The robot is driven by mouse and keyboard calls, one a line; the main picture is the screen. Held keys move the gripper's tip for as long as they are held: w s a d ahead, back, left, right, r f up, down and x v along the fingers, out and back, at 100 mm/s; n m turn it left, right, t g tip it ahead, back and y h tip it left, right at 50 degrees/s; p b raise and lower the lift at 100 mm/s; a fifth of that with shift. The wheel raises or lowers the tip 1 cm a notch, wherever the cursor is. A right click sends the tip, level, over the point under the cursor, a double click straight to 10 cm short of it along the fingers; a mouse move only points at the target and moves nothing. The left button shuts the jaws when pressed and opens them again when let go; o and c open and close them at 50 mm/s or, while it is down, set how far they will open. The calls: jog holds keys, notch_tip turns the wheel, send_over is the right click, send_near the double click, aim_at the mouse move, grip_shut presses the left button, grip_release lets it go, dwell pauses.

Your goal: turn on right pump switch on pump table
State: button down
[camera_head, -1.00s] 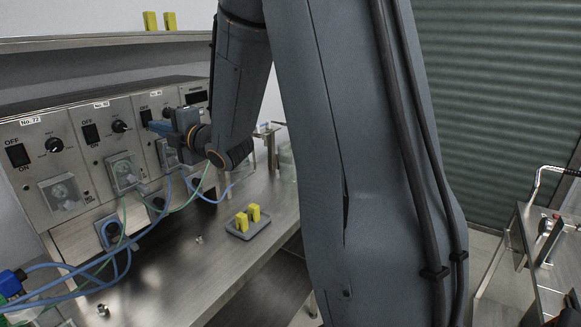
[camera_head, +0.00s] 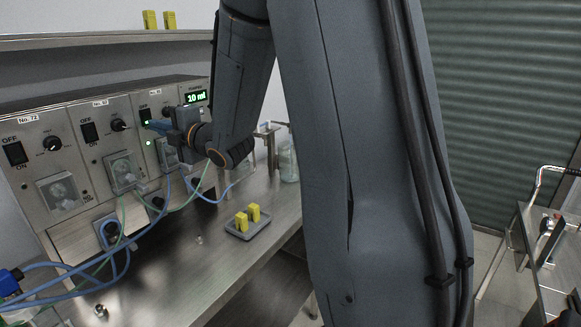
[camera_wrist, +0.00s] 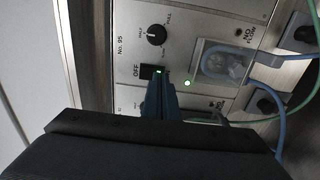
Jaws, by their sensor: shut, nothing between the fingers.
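The right pump switch (camera_head: 145,115) is a black rocker on the rightmost pump panel in the head view. A green lamp (camera_head: 148,143) is lit below, and the display (camera_head: 195,97) to the right reads 10 ml in green. My fingers hide the switch's lower part.
Two other pump switches, middle (camera_head: 90,132) and left (camera_head: 15,153), sit on the panels to the left. Blue and green tubes hang in front of the panels. A grey tray (camera_head: 243,232) with yellow pieces stands on the steel table (camera_head: 190,275). A metal cart (camera_head: 545,260) stands right.

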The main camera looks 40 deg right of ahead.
jog(key=shift+r, duration=0.2)
jog(key=shift+r+p, duration=0.5)
jog(key=shift+r, duration=0.85)
